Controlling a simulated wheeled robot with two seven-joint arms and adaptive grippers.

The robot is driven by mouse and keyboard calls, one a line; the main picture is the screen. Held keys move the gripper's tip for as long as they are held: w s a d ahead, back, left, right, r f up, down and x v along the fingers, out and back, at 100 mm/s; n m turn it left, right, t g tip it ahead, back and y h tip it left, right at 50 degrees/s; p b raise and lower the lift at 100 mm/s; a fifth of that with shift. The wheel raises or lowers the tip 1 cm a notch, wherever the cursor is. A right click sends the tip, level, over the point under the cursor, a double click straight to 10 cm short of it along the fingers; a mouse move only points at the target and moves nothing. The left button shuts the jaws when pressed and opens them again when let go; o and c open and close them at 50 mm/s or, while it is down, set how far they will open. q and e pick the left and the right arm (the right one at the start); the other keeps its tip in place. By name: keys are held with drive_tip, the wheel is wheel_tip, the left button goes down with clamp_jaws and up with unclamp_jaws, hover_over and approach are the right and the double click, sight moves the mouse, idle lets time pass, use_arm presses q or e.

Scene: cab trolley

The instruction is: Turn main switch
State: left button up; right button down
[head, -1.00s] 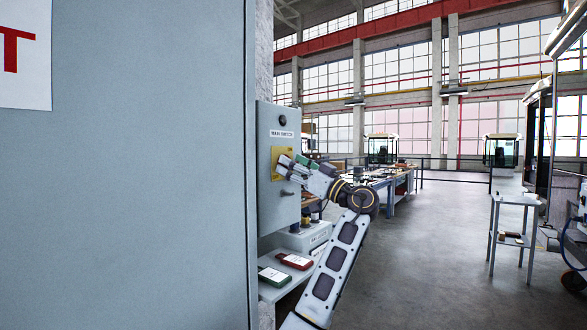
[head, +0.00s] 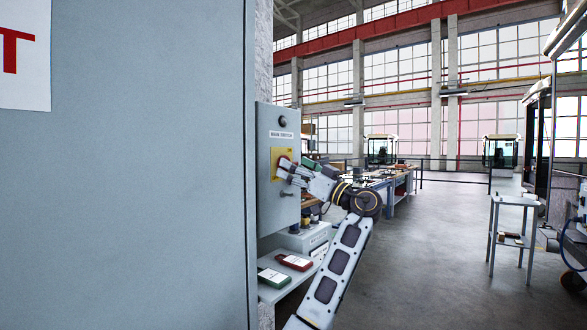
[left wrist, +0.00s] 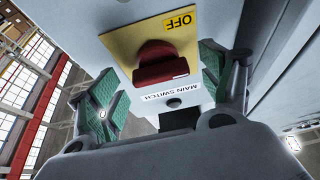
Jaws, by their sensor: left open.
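The main switch is a red knob on a yellow plate (head: 277,154) on the front of a grey cabinet (head: 265,195) in the head view. In the left wrist view the red knob (left wrist: 160,66) sits on the yellow plate (left wrist: 122,42), with an OFF label (left wrist: 180,20) at one edge and a MAIN SWITCH label (left wrist: 172,91) below. My left gripper (head: 289,172) is at the plate. In the left wrist view my left gripper (left wrist: 160,78) is open, its green-padded fingers on either side of the knob, with gaps visible. My right gripper is not in view.
A large grey panel (head: 140,180) fills the left. Below the cabinet, a shelf holds a red device (head: 294,262) and a green one (head: 273,277). A workbench (head: 385,180) stands behind my arm. A small table (head: 515,200) stands right; the floor between is clear.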

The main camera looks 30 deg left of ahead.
use_arm(q)
drive_tip(key=v, duration=1.1)
drive_tip(key=shift+m, duration=0.4)
